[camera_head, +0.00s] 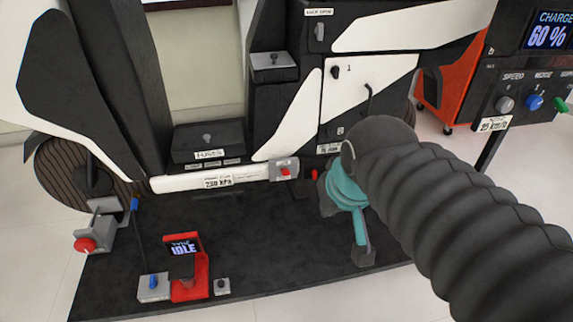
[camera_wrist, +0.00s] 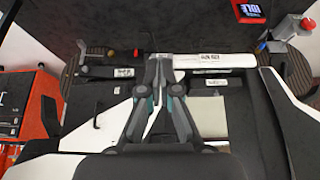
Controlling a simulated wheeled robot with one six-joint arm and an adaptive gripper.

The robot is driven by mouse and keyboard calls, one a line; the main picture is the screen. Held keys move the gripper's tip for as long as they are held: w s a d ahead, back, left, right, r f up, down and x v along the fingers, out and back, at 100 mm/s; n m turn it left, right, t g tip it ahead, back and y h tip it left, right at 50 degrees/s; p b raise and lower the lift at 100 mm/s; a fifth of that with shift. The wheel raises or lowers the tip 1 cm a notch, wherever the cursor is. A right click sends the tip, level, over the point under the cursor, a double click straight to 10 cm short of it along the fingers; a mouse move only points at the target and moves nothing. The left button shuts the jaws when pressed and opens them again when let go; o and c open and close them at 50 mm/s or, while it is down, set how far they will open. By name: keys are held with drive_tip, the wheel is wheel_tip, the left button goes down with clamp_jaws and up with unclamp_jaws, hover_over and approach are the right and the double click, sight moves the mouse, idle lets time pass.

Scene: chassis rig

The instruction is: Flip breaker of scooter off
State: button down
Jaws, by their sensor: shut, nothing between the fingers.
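The scooter (camera_head: 208,180) is white and black and stands on a dark mat. A small grey box with a red lever (camera_head: 284,171) sits at the right end of its white lower bar and looks like the breaker. I cannot read its marking or tell its lever position. In the wrist view, my gripper (camera_wrist: 161,65) is shut and empty, its fingertips over the end of the white bar (camera_wrist: 218,60). They largely hide the box there; I cannot tell whether they touch it. In the head view, my arm comes from the right and the fingertips are hard to make out.
A red knob (camera_head: 316,174) sits just right of the box. A red stand with an IDLE screen (camera_head: 184,247) is at front left. A control panel (camera_head: 520,90) with several knobs is at right, with an orange cabinet (camera_head: 450,75) behind. The mat's front middle is clear.

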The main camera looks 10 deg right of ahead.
drive_tip(key=w+b, duration=0.2)
drive_tip(key=w, duration=1.7)
drive_tip(key=w+f, duration=0.4)
drive_tip(key=w, duration=0.4)
drive_tip(key=w+f+g, duration=0.1)
drive_tip(key=w+f, duration=0.3)
drive_tip(key=w, duration=0.4)
drive_tip(key=shift+w+d+f+b, duration=0.15)
drive_tip(key=shift+w+f+b, duration=0.05)
drive_tip(key=shift+w+b, duration=0.2)
hover_over(285, 170)
wheel_tip(285, 170, down, 9)
drive_tip(key=shift+w+d+f, duration=0.1)
drive_tip(key=f, duration=0.1)
drive_tip(key=s+f, duration=0.1)
drive_tip(key=f, duration=0.1)
drive_tip(key=shift+b, duration=0.4)
drive_tip(key=shift+s+f, duration=0.25)
drive_tip(key=shift+f, duration=0.15)
drive_tip(key=shift+f, duration=0.1)
